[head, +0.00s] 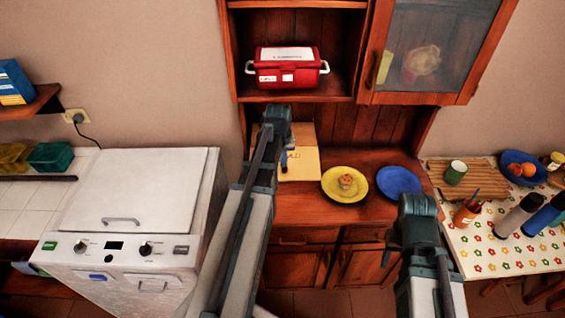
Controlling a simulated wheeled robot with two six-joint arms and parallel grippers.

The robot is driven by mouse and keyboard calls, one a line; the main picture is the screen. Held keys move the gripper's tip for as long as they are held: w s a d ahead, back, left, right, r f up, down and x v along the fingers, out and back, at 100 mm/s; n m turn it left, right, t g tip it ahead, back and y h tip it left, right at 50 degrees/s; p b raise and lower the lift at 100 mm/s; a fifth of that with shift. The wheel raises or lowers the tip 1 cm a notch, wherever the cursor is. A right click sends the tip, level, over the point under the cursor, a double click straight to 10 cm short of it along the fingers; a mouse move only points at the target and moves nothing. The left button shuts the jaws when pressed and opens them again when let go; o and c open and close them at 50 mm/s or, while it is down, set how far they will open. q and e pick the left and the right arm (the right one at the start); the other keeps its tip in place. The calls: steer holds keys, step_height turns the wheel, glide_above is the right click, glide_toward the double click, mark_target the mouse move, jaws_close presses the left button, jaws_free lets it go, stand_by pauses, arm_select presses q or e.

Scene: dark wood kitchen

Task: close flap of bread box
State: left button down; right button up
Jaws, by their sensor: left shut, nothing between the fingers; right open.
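A pale yellow, box-like thing (304,165) stands at the back left of the wooden counter, and I take it to be the bread box. Its pale front panel looks like the flap, with a tan part behind it. How far the flap is open I cannot tell. My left arm covers its left side. My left gripper (284,159) is shut and empty, in front of the pale panel; whether it touches is unclear. My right gripper (387,257) is open and empty, low at the counter's front edge, away from the box and partly hidden by my arm.
A yellow plate (345,190) with a muffin (346,181) and a blue plate (399,181) stand right of the box. A red container (287,75) sits on the shelf above. A glass cabinet door (430,45) is upper right. A white appliance (130,190) stands left.

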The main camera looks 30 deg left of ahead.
arm_select(q)
steer(key=shift+w+f+b, duration=0.15)
steer(key=shift+f+b, duration=0.15)
steer(key=shift+f, duration=0.4)
arm_select(e)
steer(key=shift+f, duration=0.7)
